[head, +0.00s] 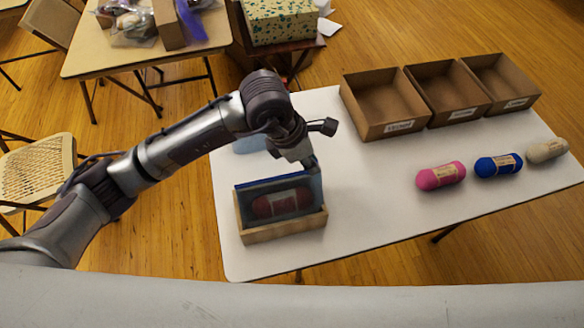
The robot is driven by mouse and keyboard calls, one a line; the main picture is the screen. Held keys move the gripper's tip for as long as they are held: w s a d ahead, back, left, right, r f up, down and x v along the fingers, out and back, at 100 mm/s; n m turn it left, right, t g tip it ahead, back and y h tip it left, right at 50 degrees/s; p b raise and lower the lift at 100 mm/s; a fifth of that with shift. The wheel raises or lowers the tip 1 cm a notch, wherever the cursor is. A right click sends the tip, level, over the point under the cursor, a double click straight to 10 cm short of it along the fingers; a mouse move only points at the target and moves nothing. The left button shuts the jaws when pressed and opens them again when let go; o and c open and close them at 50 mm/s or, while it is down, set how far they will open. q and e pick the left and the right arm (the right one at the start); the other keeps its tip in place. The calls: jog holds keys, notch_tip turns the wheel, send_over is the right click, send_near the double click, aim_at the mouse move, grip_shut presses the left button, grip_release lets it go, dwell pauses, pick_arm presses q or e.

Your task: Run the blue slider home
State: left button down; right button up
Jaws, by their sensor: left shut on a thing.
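A wooden box (262,234) stands on the white table near its front left. The blue slider (305,187) is a see-through blue panel with a darker blue upper edge, standing at the box. A dark red yarn skein (268,207) with a pale label shows through it. My left gripper (311,168) is shut on the slider at its upper right corner. The fingertips are small and partly hidden, so the exact grip is hard to see. I cannot tell how far the slider sits in the box. My right gripper is not in view.
Three open cardboard bins (372,128) with labels stand along the back right. Pink (425,180), blue (485,170) and cream (538,155) skeins lie at the right. A pale blue item (248,146) lies partly behind my arm. The table's middle is clear.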

pick_arm(q)
jog(key=shift+d, duration=0.15)
jog(key=c, duration=1.2)
grip_release()
jog(key=shift+o, duration=0.3)
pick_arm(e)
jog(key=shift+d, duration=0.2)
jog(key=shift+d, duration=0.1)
pick_arm(q)
jog(key=v, duration=1.2)
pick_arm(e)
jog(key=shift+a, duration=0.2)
